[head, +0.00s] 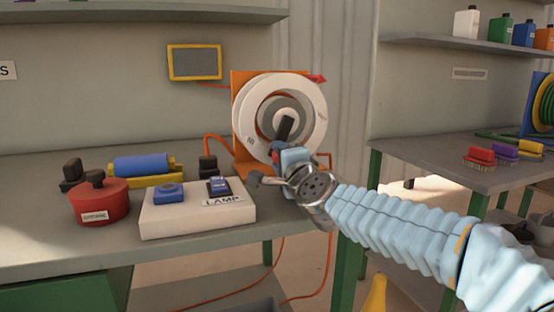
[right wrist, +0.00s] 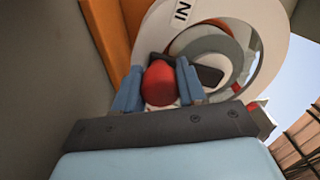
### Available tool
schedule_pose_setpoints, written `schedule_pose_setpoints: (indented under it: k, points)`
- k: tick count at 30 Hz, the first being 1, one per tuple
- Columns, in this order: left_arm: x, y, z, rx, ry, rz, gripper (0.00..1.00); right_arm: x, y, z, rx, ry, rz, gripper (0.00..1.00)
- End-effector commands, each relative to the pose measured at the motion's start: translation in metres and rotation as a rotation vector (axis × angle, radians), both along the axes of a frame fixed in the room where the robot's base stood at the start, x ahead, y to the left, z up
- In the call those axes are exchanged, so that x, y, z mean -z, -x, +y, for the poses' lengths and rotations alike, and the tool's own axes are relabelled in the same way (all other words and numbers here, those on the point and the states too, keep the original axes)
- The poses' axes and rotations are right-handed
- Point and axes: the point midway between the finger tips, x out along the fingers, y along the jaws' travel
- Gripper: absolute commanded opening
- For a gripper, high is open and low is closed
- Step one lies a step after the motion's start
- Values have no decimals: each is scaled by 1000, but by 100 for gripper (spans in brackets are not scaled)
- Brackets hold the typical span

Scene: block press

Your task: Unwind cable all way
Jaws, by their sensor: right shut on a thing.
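A white cable reel (head: 243,112) stands on an orange stand (head: 244,168) at the bench's right end. In the right wrist view, its white flange (right wrist: 182,14) bears the word "IN". A dark crank (head: 286,126) shows at the reel's front. My right gripper (head: 285,152) is at the reel's lower front, its blue fingers shut on a red knob (right wrist: 160,84) beside the crank. I see no cable wound on the visible part of the reel. An orange cable (head: 328,262) hangs below the bench edge. My left gripper is not in view.
A white switch box marked LAMP (head: 197,217), a red pot (head: 99,203) and a blue roller (head: 140,164) stand left of the reel. A dark screen (head: 195,63) is on the wall. Another bench (head: 430,178) is at right.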

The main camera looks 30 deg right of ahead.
Motion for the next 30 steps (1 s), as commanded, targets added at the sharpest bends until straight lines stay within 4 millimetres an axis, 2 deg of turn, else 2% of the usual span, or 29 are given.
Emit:
schedule_pose_setpoints:
  k: [15, 16, 20, 30]
  points:
    - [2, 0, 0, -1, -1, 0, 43, 5, 0, 0, -4, 17, 13, 0]
    - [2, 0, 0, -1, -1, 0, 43, 5, 0, 0, -4, 17, 13, 43]
    - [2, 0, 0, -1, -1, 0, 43, 4, 0, -1, -3, 17, 11, 63]
    - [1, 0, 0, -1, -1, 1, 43, 2, 3, 0, -1, 18, 7, 65]
